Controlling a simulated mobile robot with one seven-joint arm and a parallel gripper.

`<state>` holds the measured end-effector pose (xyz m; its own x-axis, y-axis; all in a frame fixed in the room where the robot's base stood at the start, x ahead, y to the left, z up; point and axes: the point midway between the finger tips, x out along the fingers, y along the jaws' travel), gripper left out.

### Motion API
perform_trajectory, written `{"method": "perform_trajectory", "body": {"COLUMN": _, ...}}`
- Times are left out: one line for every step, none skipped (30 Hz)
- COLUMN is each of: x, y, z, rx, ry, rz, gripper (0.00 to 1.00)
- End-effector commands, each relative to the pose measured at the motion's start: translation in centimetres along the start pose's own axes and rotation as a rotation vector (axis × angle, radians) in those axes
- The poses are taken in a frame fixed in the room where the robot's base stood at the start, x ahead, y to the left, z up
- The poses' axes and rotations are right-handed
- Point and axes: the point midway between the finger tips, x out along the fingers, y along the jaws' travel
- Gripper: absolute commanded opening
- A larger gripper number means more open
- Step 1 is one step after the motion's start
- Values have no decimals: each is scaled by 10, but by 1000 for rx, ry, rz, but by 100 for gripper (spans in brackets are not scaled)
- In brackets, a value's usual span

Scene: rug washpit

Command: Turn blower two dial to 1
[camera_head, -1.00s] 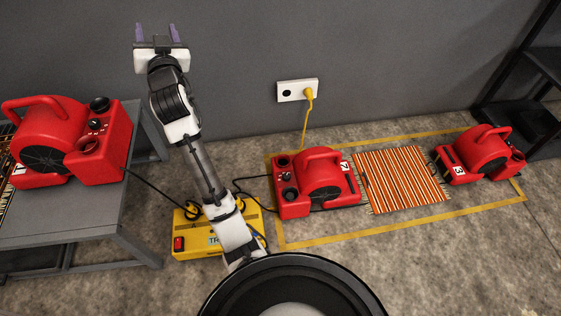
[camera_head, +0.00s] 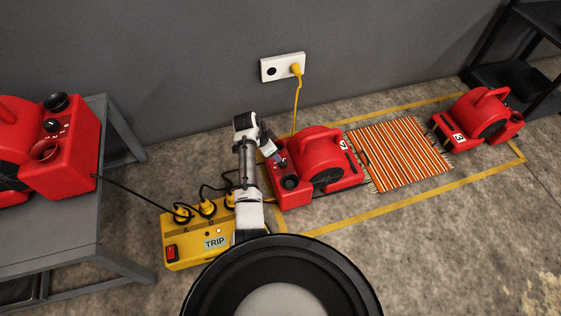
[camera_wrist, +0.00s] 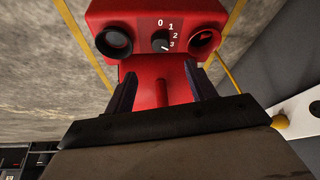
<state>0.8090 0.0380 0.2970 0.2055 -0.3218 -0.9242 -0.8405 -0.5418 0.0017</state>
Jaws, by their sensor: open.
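Blower two (camera_head: 322,160) is the red blower on the floor inside the yellow outline, beside the striped rug. In the head view my gripper (camera_head: 276,157) is at the blower's left end and partly hides the controls.
A yellow trip box (camera_head: 190,247) with plugged cables stands left of my arm. A grey table (camera_head: 60,245) with another red blower (camera_head: 62,150) is at left. Blower three (camera_head: 480,118) stands beyond the striped rug (camera_head: 400,153). A wall socket (camera_head: 282,67) holds a yellow plug.

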Motion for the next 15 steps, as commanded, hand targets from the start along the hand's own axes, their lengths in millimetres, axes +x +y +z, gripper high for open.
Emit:
{"method": "perform_trajectory", "body": {"x": 14, "y": 0, "z": 1, "rx": 0, "ry": -2, "rz": 3, "gripper": 56}}
{"method": "perform_trajectory", "body": {"x": 20, "y": 0, "z": 1, "rx": 0, "ry": -2, "rz": 1, "gripper": 56}}
{"method": "perform_trajectory", "body": {"x": 30, "y": 0, "z": 2, "rx": 0, "ry": -3, "rz": 2, "gripper": 56}}
{"method": "perform_trajectory", "body": {"x": 36, "y": 0, "z": 2, "rx": 0, "ry": -3, "rz": 1, "gripper": 56}}
{"method": "perform_trajectory", "body": {"x": 43, "y": 0, "z": 2, "rx": 0, "ry": -3, "rz": 1, "gripper": 56}}
{"method": "perform_trajectory", "body": {"x": 52, "y": 0, "z": 2, "rx": 0, "ry": -2, "rz": 1, "gripper": 56}}
{"method": "perform_trajectory", "body": {"x": 58, "y": 0, "z": 2, "rx": -1, "ry": -2, "rz": 0, "gripper": 56}}
{"method": "perform_trajectory", "body": {"x": 64, "y": -1, "z": 2, "rx": -1, "ry": -2, "rz": 0, "gripper": 56}}
{"method": "perform_trajectory", "body": {"x": 72, "y": -1, "z": 2, "rx": -1, "ry": -1, "rz": 0, "gripper": 56}}
{"method": "perform_trajectory", "body": {"x": 78, "y": -1, "z": 1, "rx": 0, "ry": -1, "rz": -1, "gripper": 56}}
{"method": "perform_trajectory", "body": {"x": 83, "y": 0, "z": 1, "rx": -1, "ry": -2, "rz": 0, "gripper": 56}}
{"method": "perform_trajectory", "body": {"x": 89, "y": -1, "z": 1, "rx": -1, "ry": -1, "rz": -2, "gripper": 56}}
{"method": "perform_trajectory", "body": {"x": 94, "y": -1, "z": 2, "rx": -1, "ry": -2, "rz": -1, "gripper": 56}}
{"method": "perform_trajectory", "body": {"x": 97, "y": -1, "z": 1, "rx": -1, "ry": -1, "rz": -2, "gripper": 56}}
{"method": "perform_trajectory", "body": {"x": 101, "y": -1, "z": 1, "rx": -1, "ry": -1, "rz": -3, "gripper": 56}}
